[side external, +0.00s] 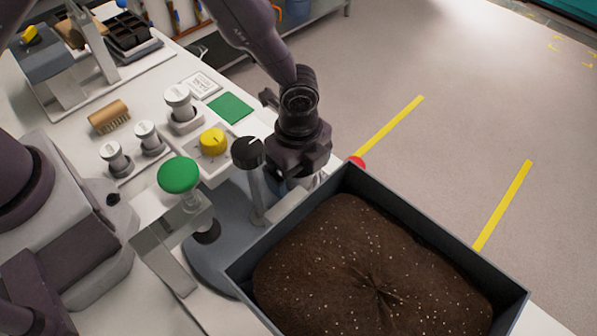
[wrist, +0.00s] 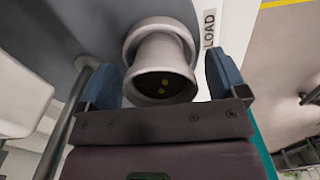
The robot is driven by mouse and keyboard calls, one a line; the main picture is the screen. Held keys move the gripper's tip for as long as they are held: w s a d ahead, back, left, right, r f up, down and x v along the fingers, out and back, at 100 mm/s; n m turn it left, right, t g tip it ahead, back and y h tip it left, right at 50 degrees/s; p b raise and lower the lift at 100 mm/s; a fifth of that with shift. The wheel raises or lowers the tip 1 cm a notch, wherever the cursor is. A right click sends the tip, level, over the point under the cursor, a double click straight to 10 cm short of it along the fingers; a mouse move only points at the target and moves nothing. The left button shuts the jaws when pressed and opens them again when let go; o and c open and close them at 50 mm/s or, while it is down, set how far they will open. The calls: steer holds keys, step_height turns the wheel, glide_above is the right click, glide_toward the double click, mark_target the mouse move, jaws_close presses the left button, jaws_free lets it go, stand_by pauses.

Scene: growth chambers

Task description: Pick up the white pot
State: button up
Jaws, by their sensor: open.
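The white pot (wrist: 160,58) shows in the wrist view as a pale grey-white tapered cup with a wide round rim. Its dark opening faces the camera and holds a few small yellow specks. My gripper (wrist: 159,72) is open, with one blue fingertip on each side of the pot. I cannot tell whether either finger touches it. In the side external view my gripper (side external: 292,175) is low over the bench behind the soil tray. The pot cannot be made out there.
A large dark tray of soil (side external: 345,180) stands close in front of my gripper. A black knob (side external: 248,152), a green knob (side external: 179,175) and a yellow knob (side external: 213,141) are to its left. A LOAD label (wrist: 209,28) lies beside the pot. White-topped cylinders (side external: 178,97) stand further left.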

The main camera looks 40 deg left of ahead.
steer(key=c, duration=1)
steer(key=shift+r, duration=0.2)
